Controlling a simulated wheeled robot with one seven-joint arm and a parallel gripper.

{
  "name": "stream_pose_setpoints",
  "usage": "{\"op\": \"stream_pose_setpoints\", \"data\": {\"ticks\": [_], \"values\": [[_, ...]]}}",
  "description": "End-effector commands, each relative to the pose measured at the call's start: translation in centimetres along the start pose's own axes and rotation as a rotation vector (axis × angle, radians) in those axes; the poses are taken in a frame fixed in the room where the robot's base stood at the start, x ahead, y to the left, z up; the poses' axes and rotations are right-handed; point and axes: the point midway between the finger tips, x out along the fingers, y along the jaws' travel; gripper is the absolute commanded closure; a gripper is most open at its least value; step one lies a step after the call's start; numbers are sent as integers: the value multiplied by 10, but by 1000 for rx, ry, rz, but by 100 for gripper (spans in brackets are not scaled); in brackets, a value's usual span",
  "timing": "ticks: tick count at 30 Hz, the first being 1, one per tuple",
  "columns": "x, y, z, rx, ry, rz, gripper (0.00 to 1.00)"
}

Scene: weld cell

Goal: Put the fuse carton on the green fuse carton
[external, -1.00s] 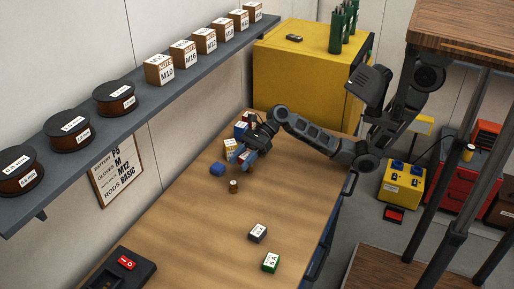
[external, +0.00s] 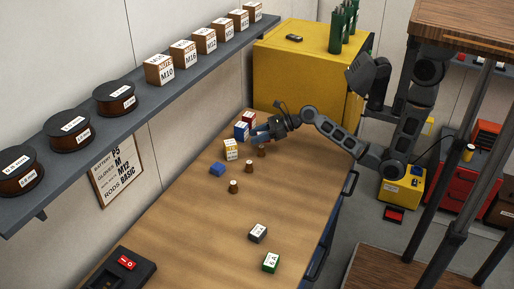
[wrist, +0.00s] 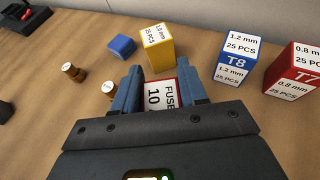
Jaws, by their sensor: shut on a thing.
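My gripper (external: 258,136) is near the far end of the bench. In the wrist view its blue fingers (wrist: 160,76) are shut on a fuse carton (wrist: 160,97) with a white top marked FUSE 10 and red edges. Part of the carton is hidden by the gripper body, and I cannot make it out in the external view. The green fuse carton (external: 271,263), with a white label, lies at the near right of the bench, well apart from my gripper. It does not show clearly in the wrist view.
A grey carton (external: 258,233) lies just behind the green one. Brown cylinders (external: 234,187), a blue block (external: 217,169), a yellow box (external: 231,149), a blue box (wrist: 235,60) and a red box (wrist: 292,72) stand near my gripper. The bench middle is clear.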

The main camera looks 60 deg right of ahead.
Motion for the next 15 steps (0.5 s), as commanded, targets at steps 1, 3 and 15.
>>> {"op": "stream_pose_setpoints", "data": {"ticks": [1, 3, 15], "values": [[3, 9, 3, -9, -2, 18, 89], [6, 21, 7, -21, -2, 45, 89], [27, 155, 40, -142, -2, 347, 89]]}}
